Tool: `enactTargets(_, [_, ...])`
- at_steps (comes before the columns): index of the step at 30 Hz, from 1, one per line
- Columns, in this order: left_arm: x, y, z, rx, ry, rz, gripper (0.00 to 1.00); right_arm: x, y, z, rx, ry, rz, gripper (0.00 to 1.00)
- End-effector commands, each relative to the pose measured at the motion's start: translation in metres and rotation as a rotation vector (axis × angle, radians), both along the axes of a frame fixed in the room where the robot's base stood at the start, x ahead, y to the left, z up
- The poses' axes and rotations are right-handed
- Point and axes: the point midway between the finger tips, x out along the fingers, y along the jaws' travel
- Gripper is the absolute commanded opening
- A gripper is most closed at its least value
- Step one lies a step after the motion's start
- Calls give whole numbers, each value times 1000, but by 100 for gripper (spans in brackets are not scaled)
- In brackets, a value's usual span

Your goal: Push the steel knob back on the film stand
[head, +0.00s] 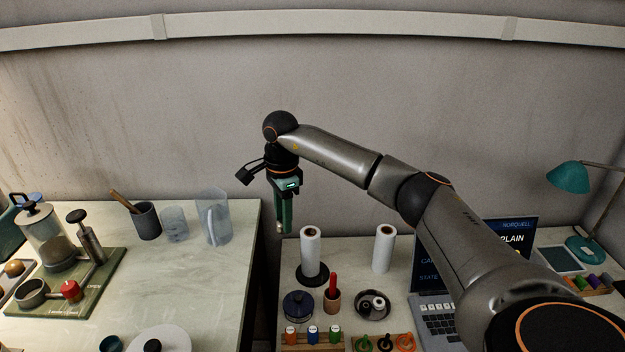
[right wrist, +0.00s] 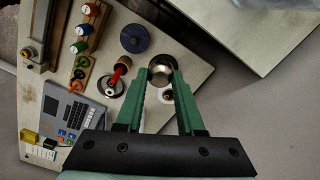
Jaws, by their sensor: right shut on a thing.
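My right gripper (head: 285,222) hangs in the air in the head view, fingers down, behind and left of the film stand and above its level. It is shut on the round steel knob (right wrist: 161,70), which shows between the green fingertips in the right wrist view. The film stand is a white roll (head: 310,247) upright on a dark round base (head: 312,277), near the back left of the right table. The knob is apart from the stand. My left gripper is not in view.
A second white roll (head: 383,250) stands right of the stand. In front are a blue-lidded jar (head: 298,305), a cup with a red stick (head: 332,300) and a steel dish (head: 373,305). A laptop (head: 436,305) stands right. A gap separates the left table (head: 205,285).

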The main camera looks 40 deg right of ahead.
Motion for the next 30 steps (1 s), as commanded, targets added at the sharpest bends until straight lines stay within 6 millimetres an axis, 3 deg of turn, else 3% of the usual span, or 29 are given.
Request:
enactTargets(1, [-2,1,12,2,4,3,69,3,-18,11,1,5,-137,0])
enactTargets(3, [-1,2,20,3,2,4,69,5,-39,14,0,11,-309,0])
enactTargets(10, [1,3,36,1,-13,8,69,4,-83,16,-6,25,-675,0])
enactTargets(20, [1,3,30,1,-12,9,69,2,-92,6,-8,27,-754,0])
enactTargets(30, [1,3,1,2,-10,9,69,2,-92,-26,-9,27,-750,0])
